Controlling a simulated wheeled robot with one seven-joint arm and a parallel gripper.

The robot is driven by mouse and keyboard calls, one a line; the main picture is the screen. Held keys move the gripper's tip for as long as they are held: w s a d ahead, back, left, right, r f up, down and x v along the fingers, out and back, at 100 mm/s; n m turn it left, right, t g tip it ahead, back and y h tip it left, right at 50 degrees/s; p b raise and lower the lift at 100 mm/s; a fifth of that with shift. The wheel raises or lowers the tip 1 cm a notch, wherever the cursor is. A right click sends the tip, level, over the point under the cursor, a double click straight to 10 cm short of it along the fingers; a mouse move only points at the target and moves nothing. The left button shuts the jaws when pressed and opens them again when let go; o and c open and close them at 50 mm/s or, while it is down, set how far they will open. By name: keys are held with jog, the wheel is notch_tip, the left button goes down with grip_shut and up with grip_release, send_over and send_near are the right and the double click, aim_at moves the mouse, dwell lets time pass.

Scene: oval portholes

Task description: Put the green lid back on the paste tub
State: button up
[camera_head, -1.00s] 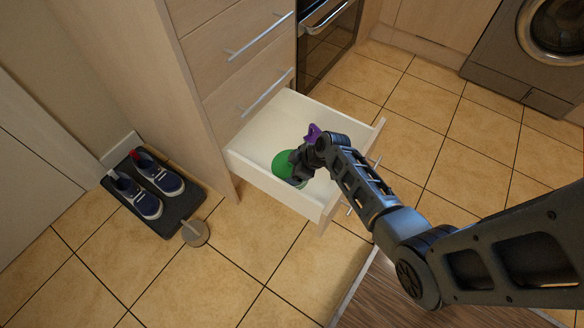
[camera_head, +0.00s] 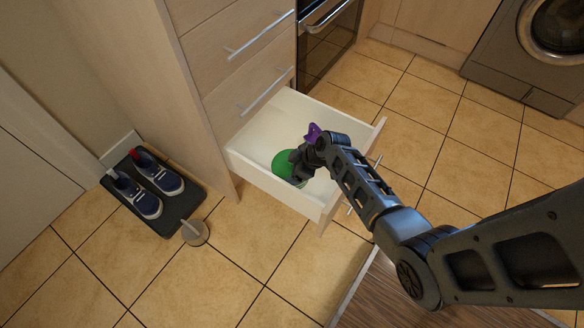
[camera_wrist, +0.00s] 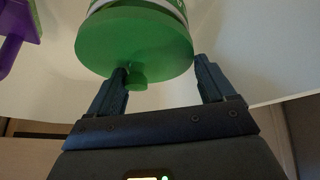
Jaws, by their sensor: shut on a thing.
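The green lid (camera_wrist: 135,42) fills the top middle of the wrist view, its round knob (camera_wrist: 137,82) facing my camera. In the head view the lid (camera_head: 284,164) shows inside the open drawer. My gripper (camera_wrist: 160,66) is shut on the lid; one finger is beside the knob and the other by the right rim. Exactly which part is gripped is hard to tell. The paste tub (camera_wrist: 182,8), white and green, shows just behind the lid, lined up with it. Whether the lid is fully seated is hidden. In the head view my gripper (camera_head: 299,167) covers much of the tub.
The white drawer (camera_head: 262,180) stands open, its walls close around my gripper. A purple object (camera_head: 313,132) is in the drawer, also at the wrist view's upper left (camera_wrist: 14,32). Shoes (camera_head: 150,185) on a dark mat and a round grey doorstop-like thing (camera_head: 195,233) lie left on the floor.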

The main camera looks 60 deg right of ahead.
jog(key=shift+f, duration=0.15)
jog(key=shift+f+b, duration=0.35)
jog(key=shift+b, duration=0.15)
jog(key=shift+f+b, duration=0.25)
jog(key=shift+b, duration=0.05)
dwell(0.9)
jog(key=o, duration=1)
jog(key=shift+c, duration=0.2)
jog(key=shift+p+v, duration=1.65)
jog(key=shift+v, duration=2.3)
